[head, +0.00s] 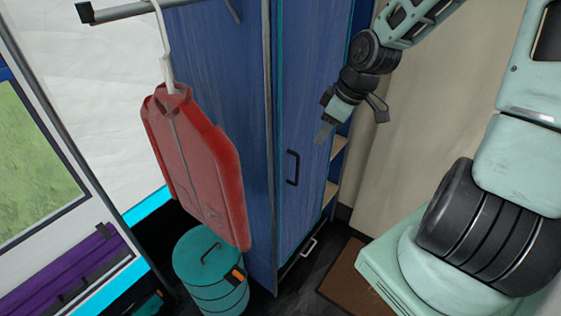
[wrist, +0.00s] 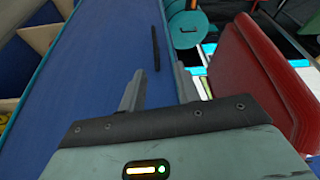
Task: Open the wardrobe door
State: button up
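The blue wardrobe (head: 218,95) stands in the middle of the head view. Its blue door (head: 300,110) has teal edging and a black upright bar handle (head: 292,167). In the wrist view the handle (wrist: 155,48) shows beyond the fingertips, on the blue door (wrist: 95,65). My gripper (head: 326,132) is in front of the door, up and to the right of the handle in the head view. In the wrist view my gripper (wrist: 158,82) has its two fingers apart with nothing between them. It is not touching the handle.
A red jacket (head: 195,165) hangs from a rail (head: 125,10) left of the door; it shows close on the right in the wrist view. A teal bin (head: 208,265) stands below it. Wooden shelves (head: 338,146) show past the door's right edge.

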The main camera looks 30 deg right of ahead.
jog(key=b, duration=0.5)
send_over(297, 182)
jog(key=shift+t, duration=0.3)
jog(key=f, duration=1.5)
jog(key=shift+w+d+f, duration=0.15)
jog(key=shift+w+f, duration=0.15)
grip_shut()
